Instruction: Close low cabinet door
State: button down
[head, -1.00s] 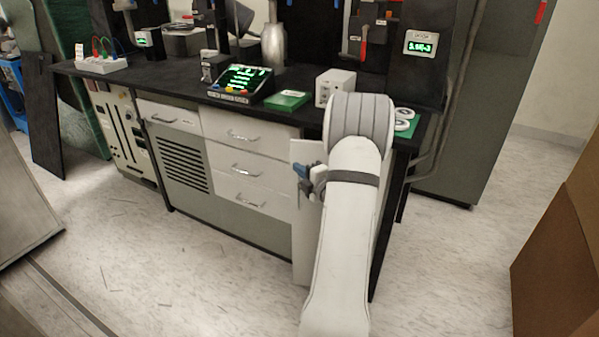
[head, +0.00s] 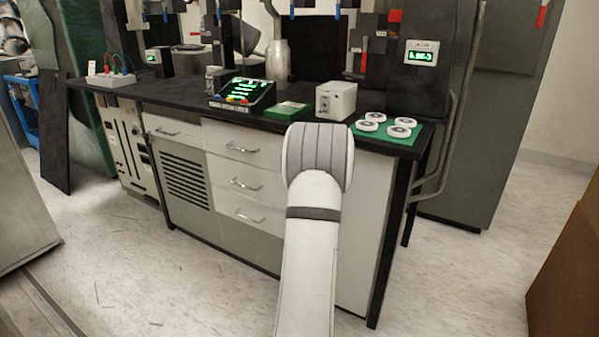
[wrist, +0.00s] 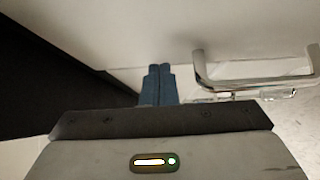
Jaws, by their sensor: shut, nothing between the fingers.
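The low cabinet door (head: 368,215) is the white panel at the right end of the bench front, partly hidden behind my arm in the head view. As far as it shows, it looks about level with the bench front; whether it is fully shut I cannot tell. In the wrist view my gripper (wrist: 159,84) has its blue fingers together with nothing between them, close to a white panel (wrist: 150,30). A metal bar handle (wrist: 250,82) is just right of the fingers. Contact with the panel cannot be told. The gripper is hidden behind my arm in the head view.
White drawers (head: 243,184) with bar handles are left of my arm. The dark bench top (head: 185,97) carries a device with a green screen (head: 242,92) and a white box (head: 336,100). A dark bench leg (head: 388,250) stands at the right. Floor in front is clear.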

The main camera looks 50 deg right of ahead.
jog(key=shift+s+d+r, duration=0.1)
jog(key=shift+s+d, duration=0.15)
jog(key=shift+d, duration=0.05)
jog(key=shift+a+b, duration=0.15)
jog(key=shift+b, duration=0.2)
jog(key=w+a+v, duration=0.2)
jog(key=v, duration=1)
jog(key=shift+s+a, duration=0.35)
jog(key=shift+a, duration=0.1)
